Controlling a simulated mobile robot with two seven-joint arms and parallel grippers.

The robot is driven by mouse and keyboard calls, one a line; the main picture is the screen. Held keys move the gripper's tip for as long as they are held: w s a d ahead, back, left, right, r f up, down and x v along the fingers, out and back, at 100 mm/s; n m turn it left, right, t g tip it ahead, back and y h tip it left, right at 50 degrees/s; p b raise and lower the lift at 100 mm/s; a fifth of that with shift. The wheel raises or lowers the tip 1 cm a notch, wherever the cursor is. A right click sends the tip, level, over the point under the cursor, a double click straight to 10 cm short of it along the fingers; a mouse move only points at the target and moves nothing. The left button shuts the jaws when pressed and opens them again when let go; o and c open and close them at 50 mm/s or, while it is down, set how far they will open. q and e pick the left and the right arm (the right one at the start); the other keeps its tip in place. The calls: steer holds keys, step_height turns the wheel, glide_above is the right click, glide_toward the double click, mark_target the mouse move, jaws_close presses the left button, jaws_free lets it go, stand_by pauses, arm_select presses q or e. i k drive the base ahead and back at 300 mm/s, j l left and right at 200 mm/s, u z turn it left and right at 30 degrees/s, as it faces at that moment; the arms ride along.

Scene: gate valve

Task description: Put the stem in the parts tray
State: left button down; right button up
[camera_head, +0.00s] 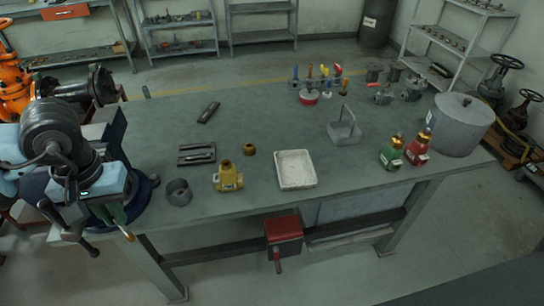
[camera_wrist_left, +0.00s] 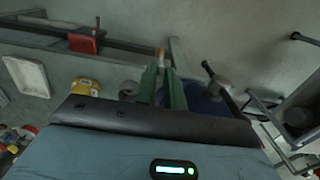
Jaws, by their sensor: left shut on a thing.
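My left gripper (camera_head: 119,222) is at the left front corner of the bench, beside a blue vise base (camera_head: 142,192). Its green fingers (camera_wrist_left: 161,88) are shut on a thin brass-coloured piece, likely the stem (camera_head: 128,235). Its tip also shows beyond the fingertips in the left wrist view (camera_wrist_left: 161,56); the rest is hidden between the fingers. The white tray (camera_head: 295,169), likely the parts tray, lies near the bench's front middle and looks empty. It also shows at the left of the left wrist view (camera_wrist_left: 28,76). My right gripper is not in view.
A yellow valve body (camera_head: 228,177), a grey ring (camera_head: 179,192), a brass nut (camera_head: 250,149) and a dark tray with rods (camera_head: 197,154) stand between gripper and white tray. A grey basket (camera_head: 344,131), bottles (camera_head: 391,150) and a drum (camera_head: 460,124) are farther right.

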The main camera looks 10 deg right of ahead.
mark_target(304, 167)
steer(key=z, duration=2.2)
steer(key=j+z, duration=0.15)
steer(key=k+j, duration=0.1)
steer(key=j, duration=0.65)
steer(key=k+j, duration=0.1)
steer(key=j, duration=0.6)
